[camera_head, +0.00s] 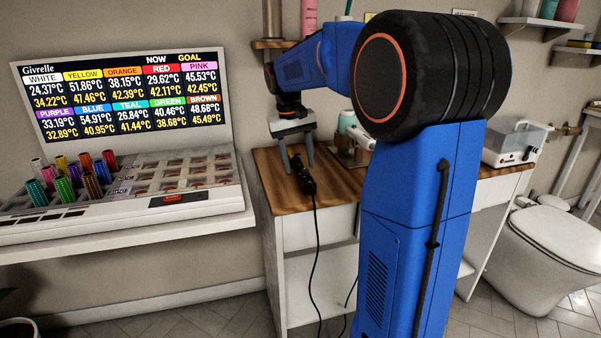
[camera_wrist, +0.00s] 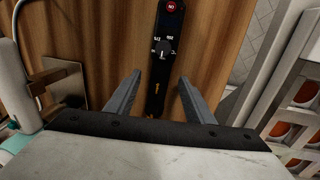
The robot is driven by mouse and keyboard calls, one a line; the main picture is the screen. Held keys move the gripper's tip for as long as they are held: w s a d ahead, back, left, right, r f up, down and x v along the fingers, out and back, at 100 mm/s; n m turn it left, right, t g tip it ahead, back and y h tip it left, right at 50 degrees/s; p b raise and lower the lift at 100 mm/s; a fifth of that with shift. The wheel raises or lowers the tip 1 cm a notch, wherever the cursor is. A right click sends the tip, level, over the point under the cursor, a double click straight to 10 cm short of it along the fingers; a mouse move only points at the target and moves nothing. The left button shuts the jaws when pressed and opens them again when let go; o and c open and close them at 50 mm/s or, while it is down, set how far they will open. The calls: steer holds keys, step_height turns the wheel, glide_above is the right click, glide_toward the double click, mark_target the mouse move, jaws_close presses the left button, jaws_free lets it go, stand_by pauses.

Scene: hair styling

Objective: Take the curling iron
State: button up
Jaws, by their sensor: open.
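The curling iron (camera_head: 304,178) is black with a cord, and lies near the left front edge of the wooden counter (camera_head: 272,187). In the wrist view its black handle (camera_wrist: 166,50) shows a dial and a red round mark near the top, running down between my fingers. My gripper (camera_head: 296,158) is open, pointing down over the iron. In the wrist view my gripper (camera_wrist: 158,98) has one finger on each side of the handle, with a gap on both sides. The lower end of the iron is hidden behind the gripper body.
A white heater console (camera_head: 180,200) with a temperature screen (camera_head: 120,95) and several coloured rollers (camera_head: 75,180) stands on the left shelf. A metal stand (camera_head: 350,150) and a white appliance (camera_head: 513,142) are on the counter. A toilet (camera_head: 553,240) is at right.

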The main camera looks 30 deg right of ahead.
steer(key=shift+d+f, duration=0.1)
steer(key=shift+f, duration=0.65)
steer(key=shift+c, duration=0.2)
steer(key=c, duration=1.1)
jaws_close()
steer(key=shift+r, duration=0.15)
